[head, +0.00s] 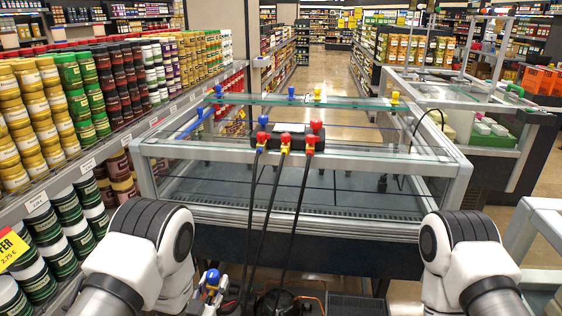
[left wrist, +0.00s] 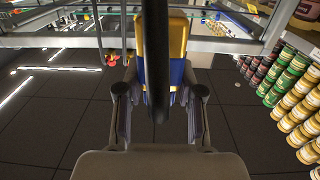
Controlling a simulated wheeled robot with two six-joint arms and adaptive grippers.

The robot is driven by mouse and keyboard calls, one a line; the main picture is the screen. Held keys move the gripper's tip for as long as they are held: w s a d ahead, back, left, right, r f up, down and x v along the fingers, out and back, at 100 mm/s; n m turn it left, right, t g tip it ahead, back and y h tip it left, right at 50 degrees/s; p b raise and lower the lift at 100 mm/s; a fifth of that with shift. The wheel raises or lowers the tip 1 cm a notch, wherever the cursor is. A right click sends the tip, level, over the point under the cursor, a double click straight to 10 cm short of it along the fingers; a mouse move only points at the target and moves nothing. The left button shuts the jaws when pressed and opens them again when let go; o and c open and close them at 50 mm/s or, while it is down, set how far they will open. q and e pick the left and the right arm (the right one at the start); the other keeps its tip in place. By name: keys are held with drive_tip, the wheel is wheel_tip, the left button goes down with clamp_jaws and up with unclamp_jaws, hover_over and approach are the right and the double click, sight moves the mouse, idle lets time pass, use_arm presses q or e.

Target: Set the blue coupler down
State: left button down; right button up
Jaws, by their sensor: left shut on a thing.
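My left gripper (head: 210,292) is low in the head view, in front of the freezer case and below its glass top. It is shut on the blue coupler (head: 213,277), which has yellow parts and points upward. In the left wrist view the blue coupler (left wrist: 177,77) sits between the two fingers (left wrist: 158,105), with a yellow block (left wrist: 177,38) above it. A dark hose crosses in front and hides part of it. My right arm shows at the right of the head view; its gripper is out of view.
A gauge manifold (head: 287,137) with red, blue and yellow fittings rests on the freezer case's (head: 300,212) glass top. Black hoses (head: 268,195) hang from it over the front edge. More blue and yellow fittings stand along the back rail. Stocked shelves (head: 65,105) line the left.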

use_arm(q)
drive_tip(key=s+a+r+n+y, duration=0.1)
drive_tip(key=s+a+r+y, duration=0.1)
drive_tip(key=s+a+r, duration=0.1)
drive_tip(key=shift+s+a+n+y, duration=0.25)
drive_tip(key=shift+s+n+y, duration=0.15)
drive_tip(key=shift+s, duration=0.25)
